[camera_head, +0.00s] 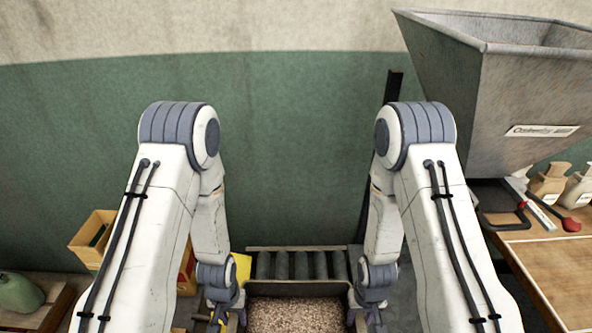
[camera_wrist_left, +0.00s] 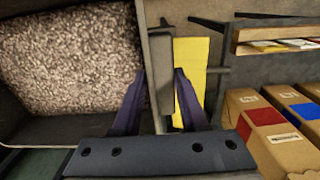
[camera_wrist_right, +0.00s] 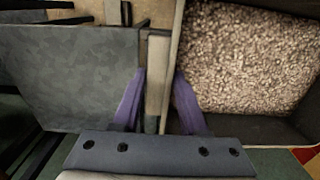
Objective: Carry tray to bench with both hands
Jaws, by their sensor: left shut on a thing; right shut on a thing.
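The tray (camera_head: 297,289) is a dark, rectangular tray filled with speckled brown grain (camera_head: 295,316), low at the bottom centre of the head view. My left gripper (camera_head: 226,312) is at its left side; in the left wrist view its purple fingers (camera_wrist_left: 160,85) close on either side of the tray's edge piece. My right gripper (camera_head: 369,312) is at the right side; in the right wrist view its fingers (camera_wrist_right: 159,85) straddle a pale edge piece of the tray. The near end of the tray is cut off in the head view.
A roller conveyor (camera_head: 300,264) lies just beyond the tray, against the green wall. A metal hopper (camera_head: 500,90) and a wooden bench (camera_head: 555,265) with sacks (camera_head: 550,183) stand at right. A yellow crate (camera_head: 92,237) and green jug (camera_head: 20,292) are at left. Boxes (camera_wrist_left: 270,130) show in the left wrist view.

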